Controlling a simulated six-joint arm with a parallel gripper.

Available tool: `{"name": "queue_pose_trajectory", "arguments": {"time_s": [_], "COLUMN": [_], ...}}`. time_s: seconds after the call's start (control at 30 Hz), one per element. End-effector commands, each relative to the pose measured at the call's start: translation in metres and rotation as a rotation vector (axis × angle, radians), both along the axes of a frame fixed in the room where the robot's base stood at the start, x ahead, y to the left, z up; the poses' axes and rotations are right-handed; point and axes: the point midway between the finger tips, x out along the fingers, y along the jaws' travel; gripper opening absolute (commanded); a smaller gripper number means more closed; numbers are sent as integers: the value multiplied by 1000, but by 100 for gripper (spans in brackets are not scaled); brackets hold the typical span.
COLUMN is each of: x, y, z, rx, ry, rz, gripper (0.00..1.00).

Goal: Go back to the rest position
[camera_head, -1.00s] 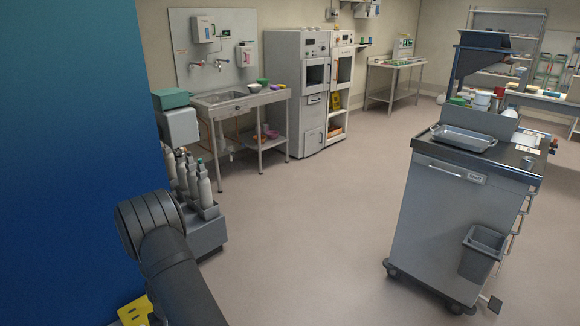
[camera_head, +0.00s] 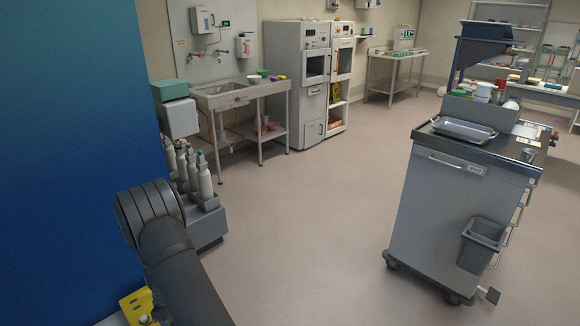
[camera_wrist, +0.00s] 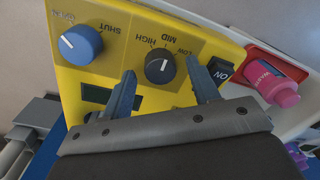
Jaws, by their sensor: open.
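My gripper (camera_wrist: 160,90) shows in the wrist view with its two fingers apart and nothing between them. It is in front of a yellow control panel (camera_wrist: 205,46). A black knob (camera_wrist: 160,65) marked LOW, MID and HIGH shows just beyond the gap between the fingertips. A blue knob (camera_wrist: 80,44) near the word SHUT is to the left, and a black ON switch (camera_wrist: 221,70) is beside the right finger. I cannot tell whether a finger touches the panel. In the head view the gripper itself is out of sight; a bit of yellow (camera_head: 138,306) shows at the bottom left.
In the head view, a grey cart (camera_head: 455,215) stands at right and bottles (camera_head: 203,175) stand in a rack at left. The floor (camera_head: 310,215) between is open.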

Motion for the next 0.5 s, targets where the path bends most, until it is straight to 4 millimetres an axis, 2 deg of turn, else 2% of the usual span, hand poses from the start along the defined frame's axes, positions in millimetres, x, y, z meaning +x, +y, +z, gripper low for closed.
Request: {"name": "queue_pose_trajectory", "arguments": {"time_s": [0.03,0.2,0.5], "x": [1,1,1], "y": [1,0,0], "z": [8,19,22], "rx": [3,1,1], "ry": [-4,-1,-1], "rz": [-2,-4,-5], "gripper": [55,55,55]}}
